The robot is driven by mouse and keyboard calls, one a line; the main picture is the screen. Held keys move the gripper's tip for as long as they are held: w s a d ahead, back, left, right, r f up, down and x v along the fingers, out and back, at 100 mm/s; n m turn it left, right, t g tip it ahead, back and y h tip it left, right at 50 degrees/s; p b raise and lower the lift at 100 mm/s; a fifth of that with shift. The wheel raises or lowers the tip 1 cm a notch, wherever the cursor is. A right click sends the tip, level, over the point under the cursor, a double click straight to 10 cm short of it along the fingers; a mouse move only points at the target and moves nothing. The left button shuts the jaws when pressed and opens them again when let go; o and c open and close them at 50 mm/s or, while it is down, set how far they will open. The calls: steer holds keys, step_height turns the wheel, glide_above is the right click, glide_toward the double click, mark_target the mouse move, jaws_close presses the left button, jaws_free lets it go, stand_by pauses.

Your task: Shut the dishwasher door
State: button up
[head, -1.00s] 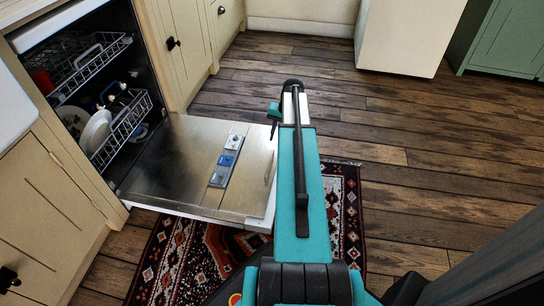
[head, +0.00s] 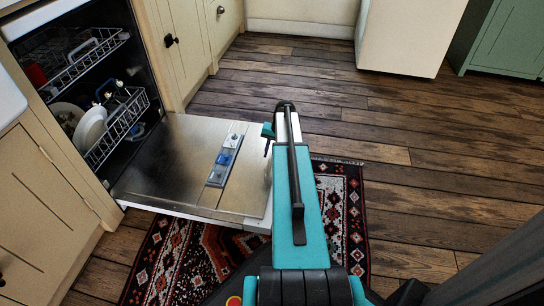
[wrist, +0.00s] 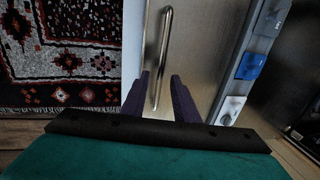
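The dishwasher door (head: 180,165) is folded down, lying about flat in front of the open dishwasher (head: 84,40). Its steel inner face also shows in the wrist view (wrist: 207,50). A bar handle (wrist: 165,35) runs along the door's outer edge in the wrist view; my arm hides it in the head view. My gripper (wrist: 160,76) has its two dark fingers apart, with the near end of the handle between them in the picture. I cannot tell whether they touch it. In the head view my gripper (head: 267,140) is over the door's right edge, mostly hidden.
The lower rack (head: 125,115) holds plates and sits inside the dishwasher. A detergent panel (head: 226,160) is on the door. A patterned rug (head: 340,200) lies under and beside the door. Cream cupboards (head: 40,200) flank the dishwasher. Wooden floor (head: 430,140) is clear on the right.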

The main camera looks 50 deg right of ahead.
steer(key=shift+f, duration=0.3)
jaws_close()
steer(key=shift+w+r, duration=0.1)
steer(key=shift+w, duration=0.1)
stand_by(1.2)
